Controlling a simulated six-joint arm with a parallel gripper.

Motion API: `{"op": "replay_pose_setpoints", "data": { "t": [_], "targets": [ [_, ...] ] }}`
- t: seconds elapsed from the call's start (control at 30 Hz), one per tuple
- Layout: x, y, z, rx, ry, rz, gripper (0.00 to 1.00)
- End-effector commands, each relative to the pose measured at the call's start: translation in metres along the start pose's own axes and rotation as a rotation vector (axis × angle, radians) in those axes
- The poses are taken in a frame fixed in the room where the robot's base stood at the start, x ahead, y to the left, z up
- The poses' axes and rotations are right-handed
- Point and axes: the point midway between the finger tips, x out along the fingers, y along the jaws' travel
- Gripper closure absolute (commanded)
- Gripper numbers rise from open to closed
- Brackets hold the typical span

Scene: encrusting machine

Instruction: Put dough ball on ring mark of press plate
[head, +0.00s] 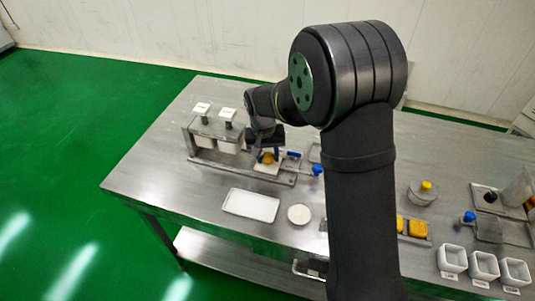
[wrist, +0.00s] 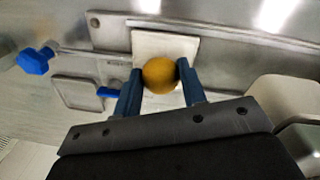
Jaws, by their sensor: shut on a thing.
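The dough ball (wrist: 160,75) is a round, orange-brown ball between the two blue fingertips of my gripper (wrist: 161,78) in the wrist view. My gripper is shut on it. The press plate (wrist: 165,44) is a pale square plate behind and under the ball in the wrist view. Whether the ball touches the plate, I cannot tell. The ring mark is not visible; the ball and fingers cover the middle of the plate. In the head view the ball (head: 268,157) shows small below my gripper (head: 268,152), over the pale plate (head: 266,169) of the machine.
A blue knob (head: 317,169) is to the right. A white tray (head: 250,205) and a round white dish (head: 299,214) lie in front. White bins (head: 484,266) stand at the far right.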

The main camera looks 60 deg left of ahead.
Motion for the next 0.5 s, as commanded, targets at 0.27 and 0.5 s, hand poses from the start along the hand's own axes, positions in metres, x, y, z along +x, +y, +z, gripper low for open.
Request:
{"op": "replay_pose_setpoints", "data": {
  "t": [0.27, 0.5],
  "targets": [
    [0.0000, 0.0000, -0.0001, 0.000, 0.000, 0.000, 0.84],
    [0.0044, -0.0003, 0.0001, 0.000, -0.001, 0.000, 0.84]
  ]
}}
